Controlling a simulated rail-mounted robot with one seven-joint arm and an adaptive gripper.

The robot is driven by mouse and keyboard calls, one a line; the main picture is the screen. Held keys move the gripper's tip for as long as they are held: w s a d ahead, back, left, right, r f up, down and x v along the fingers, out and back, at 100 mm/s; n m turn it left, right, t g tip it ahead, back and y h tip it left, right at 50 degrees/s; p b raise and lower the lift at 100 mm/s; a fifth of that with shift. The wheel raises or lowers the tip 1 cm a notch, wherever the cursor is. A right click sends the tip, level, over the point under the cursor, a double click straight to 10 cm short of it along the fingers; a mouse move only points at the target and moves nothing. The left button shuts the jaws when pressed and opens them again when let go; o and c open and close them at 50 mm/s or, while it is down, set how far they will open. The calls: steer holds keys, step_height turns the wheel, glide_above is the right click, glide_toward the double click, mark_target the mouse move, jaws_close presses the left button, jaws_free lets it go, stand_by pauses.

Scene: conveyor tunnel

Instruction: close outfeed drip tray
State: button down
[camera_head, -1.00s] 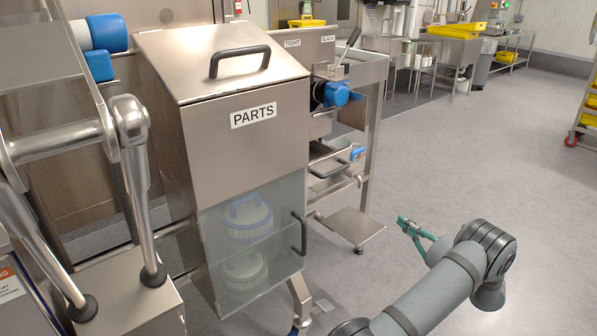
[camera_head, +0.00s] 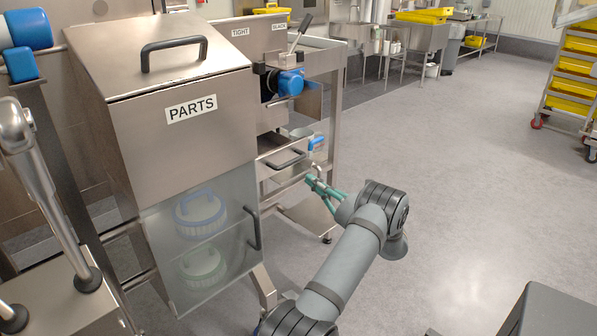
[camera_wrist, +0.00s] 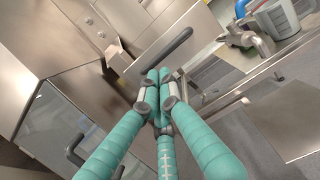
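The outfeed drip tray (camera_head: 270,168) is a steel drawer with a dark bar handle (camera_head: 287,160), low on the frame right of the PARTS cabinet. It appears to stick out from the frame; how far I cannot tell. In the wrist view the dark handle (camera_wrist: 166,52) lies slantwise just beyond my fingertips. My gripper (camera_head: 309,181) has teal fingers and is just right of and below the tray handle in the head view. In the wrist view the fingertips of my gripper (camera_wrist: 160,76) come together with nothing seen between them. Whether they touch the handle I cannot tell.
The PARTS cabinet (camera_head: 165,75), with a clear lower door and its side handle (camera_head: 252,228), stands left of my gripper. A blue motor (camera_head: 288,82) is above the tray. A low steel shelf (camera_head: 312,215) lies below. Open floor (camera_head: 460,180) is to the right.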

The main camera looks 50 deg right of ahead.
mark_target(292, 164)
steer(key=x, duration=0.6)
steer(key=shift+w+d+r, duration=0.1)
steer(key=shift+w, duration=0.1)
